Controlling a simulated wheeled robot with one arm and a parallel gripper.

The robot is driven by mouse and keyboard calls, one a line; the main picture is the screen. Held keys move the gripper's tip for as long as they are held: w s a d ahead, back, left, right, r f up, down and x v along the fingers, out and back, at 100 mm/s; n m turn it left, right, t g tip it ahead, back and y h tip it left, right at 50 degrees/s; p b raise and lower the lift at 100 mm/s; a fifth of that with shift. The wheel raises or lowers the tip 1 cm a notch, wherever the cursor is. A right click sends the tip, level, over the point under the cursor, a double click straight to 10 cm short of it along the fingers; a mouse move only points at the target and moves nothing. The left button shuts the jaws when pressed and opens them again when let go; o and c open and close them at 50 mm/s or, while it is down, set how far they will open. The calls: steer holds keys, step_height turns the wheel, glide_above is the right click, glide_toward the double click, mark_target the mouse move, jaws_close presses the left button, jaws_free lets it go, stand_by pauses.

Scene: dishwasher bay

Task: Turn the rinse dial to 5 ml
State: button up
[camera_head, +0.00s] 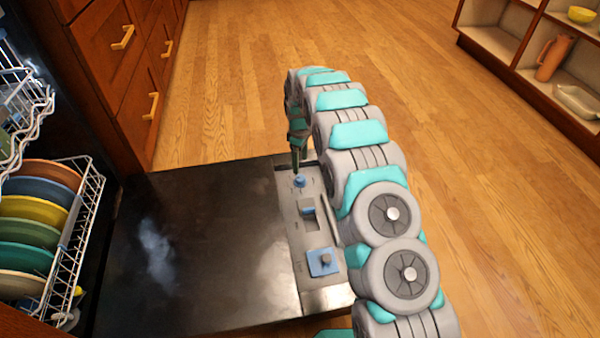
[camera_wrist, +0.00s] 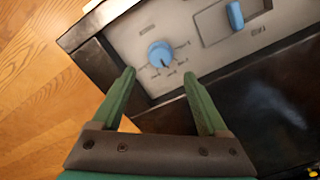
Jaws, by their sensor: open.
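The rinse dial (camera_wrist: 161,54) is a round blue knob on the grey panel (camera_wrist: 200,55) of the open dishwasher door. Small marks and print ring the dial, too blurred to read. A dark pointer line shows on the knob, toward its lower side in the wrist view. In the head view the dial (camera_head: 299,181) sits at the far end of the panel. My gripper (camera_wrist: 158,80) has two green fingers, open and apart, with nothing between them. The fingertips are just short of the dial in the wrist view, one to each side. In the head view my gripper (camera_head: 296,165) is above the dial.
A blue slider (camera_wrist: 235,15) sits in a recess beside the dial. A blue square flap (camera_head: 322,262) lies at the panel's near end. The dark open door (camera_head: 200,240) is bare. A rack of plates (camera_head: 75,235) stands left. Wooden floor lies beyond.

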mark_target(300, 177)
step_height(300, 177, down, 8)
steer(key=shift+r, duration=0.25)
steer(key=shift+c, duration=0.3)
jaws_close()
stand_by(0.4)
